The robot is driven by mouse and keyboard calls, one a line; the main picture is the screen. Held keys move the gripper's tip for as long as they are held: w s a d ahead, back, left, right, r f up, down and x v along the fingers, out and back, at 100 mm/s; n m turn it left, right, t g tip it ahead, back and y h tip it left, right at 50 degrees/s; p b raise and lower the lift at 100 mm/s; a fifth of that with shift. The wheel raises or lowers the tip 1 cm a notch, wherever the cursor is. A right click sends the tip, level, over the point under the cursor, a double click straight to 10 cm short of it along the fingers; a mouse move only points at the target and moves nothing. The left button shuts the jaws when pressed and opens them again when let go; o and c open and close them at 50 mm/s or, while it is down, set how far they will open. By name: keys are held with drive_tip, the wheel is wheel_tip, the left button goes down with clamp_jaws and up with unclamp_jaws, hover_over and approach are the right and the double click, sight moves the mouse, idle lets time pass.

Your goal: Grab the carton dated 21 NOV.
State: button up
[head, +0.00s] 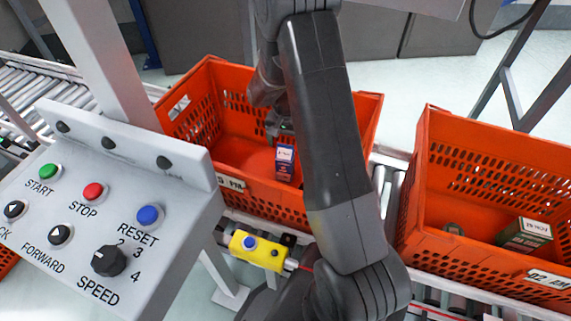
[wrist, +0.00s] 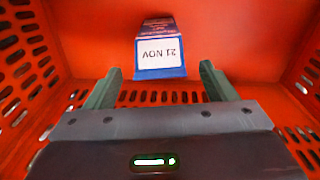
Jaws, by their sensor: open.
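The carton dated 21 NOV (wrist: 160,50) is blue and red with a white label, and the label's text reads upside down in the wrist view. It stands in the middle orange tote (head: 230,165), where the carton also shows in the head view (head: 284,163). My gripper (wrist: 157,84) is open, its two fingers apart with nothing between them. In the wrist view the carton is just beyond the fingertips, roughly centred between them. In the head view my arm hides part of the tote, and my gripper (head: 279,125) is inside it, close to the carton.
A second orange tote (head: 470,160) at the right holds a green carton (head: 524,235) and a small round item. A control panel (head: 110,215) with buttons stands at the left. A yellow box with a blue button (head: 258,250) sits before the middle tote. Tote walls surround my gripper.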

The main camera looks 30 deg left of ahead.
sight(285, 150)
wheel_tip(285, 150, down, 4)
drive_tip(key=shift+r, duration=0.1)
clamp_jaws()
idle(0.4)
